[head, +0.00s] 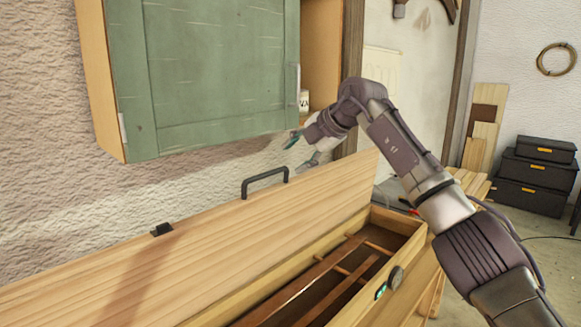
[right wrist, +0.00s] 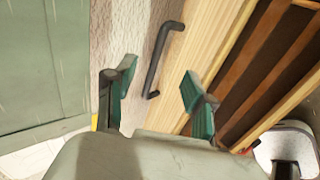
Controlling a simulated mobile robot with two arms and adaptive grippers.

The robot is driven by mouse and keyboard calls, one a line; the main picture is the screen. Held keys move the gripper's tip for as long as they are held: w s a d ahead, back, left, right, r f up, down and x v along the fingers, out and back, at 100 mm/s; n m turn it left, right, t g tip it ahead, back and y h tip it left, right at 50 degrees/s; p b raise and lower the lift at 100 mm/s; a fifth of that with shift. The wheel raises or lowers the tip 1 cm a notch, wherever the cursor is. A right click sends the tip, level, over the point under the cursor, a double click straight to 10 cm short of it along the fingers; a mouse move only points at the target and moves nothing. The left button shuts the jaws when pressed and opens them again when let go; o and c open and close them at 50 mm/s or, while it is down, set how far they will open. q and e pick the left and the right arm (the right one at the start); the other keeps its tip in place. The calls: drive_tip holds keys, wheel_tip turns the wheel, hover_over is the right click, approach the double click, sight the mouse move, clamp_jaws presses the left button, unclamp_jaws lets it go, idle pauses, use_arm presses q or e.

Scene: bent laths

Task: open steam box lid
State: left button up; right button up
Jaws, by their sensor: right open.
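The steam box (head: 413,239) is a long wooden box with dark slats inside. Its wooden lid (head: 230,235) is raised and stands tilted back toward the wall, leaving the inside exposed. A dark handle (head: 265,181) sits at the lid's upper edge; it also shows in the right wrist view (right wrist: 157,62), ahead of the fingers. My right gripper (head: 301,150) is above and to the right of the handle, apart from it. Its teal-padded fingers (right wrist: 158,95) are open with nothing between them.
A green wall cabinet (head: 215,75) hangs above the lid, close to my right gripper. A white jar (head: 304,101) stands on its open shelf. Black cases (head: 535,175) are stacked at the right by the wall.

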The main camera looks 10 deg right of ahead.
drive_tip(key=shift+s+d+r, duration=0.1)
drive_tip(key=shift+s+r, duration=0.05)
drive_tip(key=s+d+r+b, duration=0.2)
drive_tip(key=s+d+b, duration=0.6)
drive_tip(key=s, duration=0.3)
drive_tip(key=shift+d+b, duration=0.3)
drive_tip(key=shift+b, duration=0.3)
